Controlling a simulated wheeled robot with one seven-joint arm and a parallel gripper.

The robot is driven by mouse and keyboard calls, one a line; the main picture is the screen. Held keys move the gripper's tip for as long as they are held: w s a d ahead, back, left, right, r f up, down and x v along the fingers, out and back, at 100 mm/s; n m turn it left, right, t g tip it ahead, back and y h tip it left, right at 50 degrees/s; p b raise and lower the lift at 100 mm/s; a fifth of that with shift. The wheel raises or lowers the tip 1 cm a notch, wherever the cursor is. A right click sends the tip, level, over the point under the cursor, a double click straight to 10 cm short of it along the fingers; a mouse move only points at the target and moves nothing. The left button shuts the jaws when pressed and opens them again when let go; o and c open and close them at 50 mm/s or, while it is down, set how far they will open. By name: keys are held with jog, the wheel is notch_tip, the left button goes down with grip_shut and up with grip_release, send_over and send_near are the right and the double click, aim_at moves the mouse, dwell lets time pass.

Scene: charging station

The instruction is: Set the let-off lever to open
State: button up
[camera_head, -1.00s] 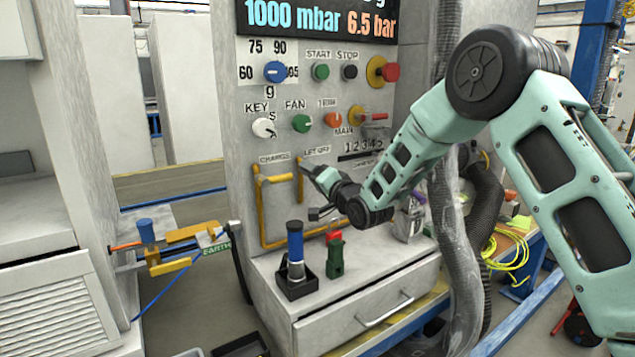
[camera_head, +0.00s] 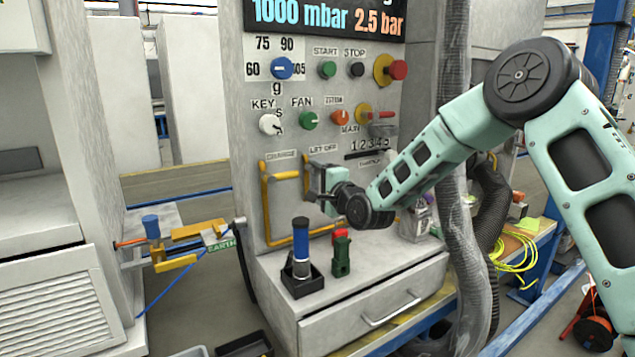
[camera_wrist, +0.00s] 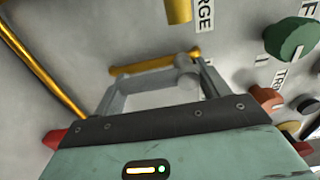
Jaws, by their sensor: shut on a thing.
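The let-off lever (camera_head: 306,183) is a yellow bar below the LET OFF label on the grey panel. Part of it is hidden behind my gripper (camera_head: 312,180) in the head view. In the wrist view the yellow bar (camera_wrist: 150,66) lies across the fingertips of my gripper (camera_wrist: 156,72), which is shut on it. The lever's exact angle is hard to tell. The display (camera_head: 325,15) above reads 1000 mbar and 2.5 bar.
The yellow charge pipe (camera_head: 266,210) runs down the panel just left. Knobs and buttons, including the green fan knob (camera_head: 309,120), sit above. A blue-handled tool (camera_head: 301,245) and a green item (camera_head: 341,255) stand on the ledge below. A grey hose (camera_head: 460,220) hangs at right.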

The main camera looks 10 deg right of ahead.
jog(key=shift+f, duration=0.1)
dwell(0.3)
jog(key=o, duration=1.4)
jog(key=shift+s, duration=0.1)
jog(key=v, duration=1.7)
jog(key=shift+s, duration=0.15)
